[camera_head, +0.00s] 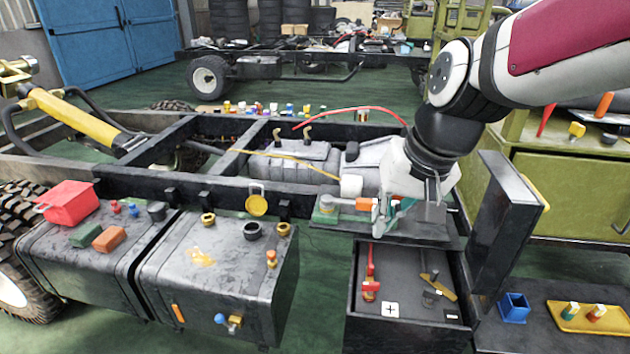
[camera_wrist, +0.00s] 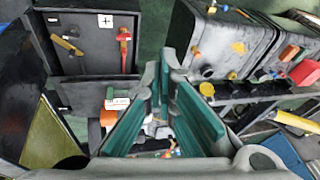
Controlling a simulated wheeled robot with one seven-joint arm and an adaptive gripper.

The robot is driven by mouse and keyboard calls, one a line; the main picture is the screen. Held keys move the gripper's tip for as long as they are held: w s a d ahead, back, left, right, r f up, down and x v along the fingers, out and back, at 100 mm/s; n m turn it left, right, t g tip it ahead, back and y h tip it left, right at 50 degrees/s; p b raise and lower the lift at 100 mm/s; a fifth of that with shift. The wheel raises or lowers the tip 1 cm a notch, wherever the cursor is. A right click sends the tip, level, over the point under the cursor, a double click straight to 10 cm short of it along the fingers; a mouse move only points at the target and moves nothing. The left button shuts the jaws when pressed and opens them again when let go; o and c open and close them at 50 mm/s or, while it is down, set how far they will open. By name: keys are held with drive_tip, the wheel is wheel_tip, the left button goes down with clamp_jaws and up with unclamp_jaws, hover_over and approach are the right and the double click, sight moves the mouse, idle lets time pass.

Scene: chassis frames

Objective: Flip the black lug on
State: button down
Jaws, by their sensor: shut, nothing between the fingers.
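My gripper (camera_head: 382,222) has teal fingers and is at the chassis rail, above and behind the open black box. In the wrist view my gripper (camera_wrist: 160,72) points down, with its fingertips together and nothing held. The box's grey top has a plus label. A small black lug-like piece (camera_head: 429,298) lies there under a yellow bar (camera_head: 438,287); I take it for the black lug, but it is too small to be sure. The yellow bar also shows in the wrist view (camera_wrist: 66,45). A red lug-like piece (camera_head: 370,275) is beside the plus label, apart from my gripper.
A black upright panel (camera_head: 503,215) stands right of the box. An orange block (camera_head: 363,204) and a green block (camera_head: 325,215) sit on the ledge near my gripper. Dark tanks (camera_head: 215,265) with small parts stand left. A blue holder (camera_head: 514,307) and a yellow tray (camera_head: 590,318) are right.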

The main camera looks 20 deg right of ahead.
drive_tip(key=w+d+f+m+b, duration=0.3)
drive_tip(key=w+d+f+b, duration=0.1)
drive_tip(key=w+d+f, duration=0.3)
drive_tip(key=m+g+h+b, duration=0.3)
drive_tip(key=m+h+b, duration=0.2)
drive_tip(key=m+b, duration=0.4)
approach(453, 286)
drive_tip(key=r, duration=0.1)
drive_tip(key=r+n, duration=0.1)
drive_tip(key=r, duration=0.1)
drive_tip(key=shift+s+a+r, duration=0.25)
drive_tip(key=shift+a+r, duration=0.05)
drive_tip(key=shift+r, duration=0.05)
drive_tip(key=shift+f+b, duration=0.15)
drive_tip(key=shift+b, duration=0.15)
drive_tip(key=shift+n+y, duration=0.3)
drive_tip(key=b+x, duration=0.4)
drive_tip(key=x, duration=0.5)
drive_tip(key=shift+w+d+f, duration=0.15)
drive_tip(key=shift+f, duration=0.2)
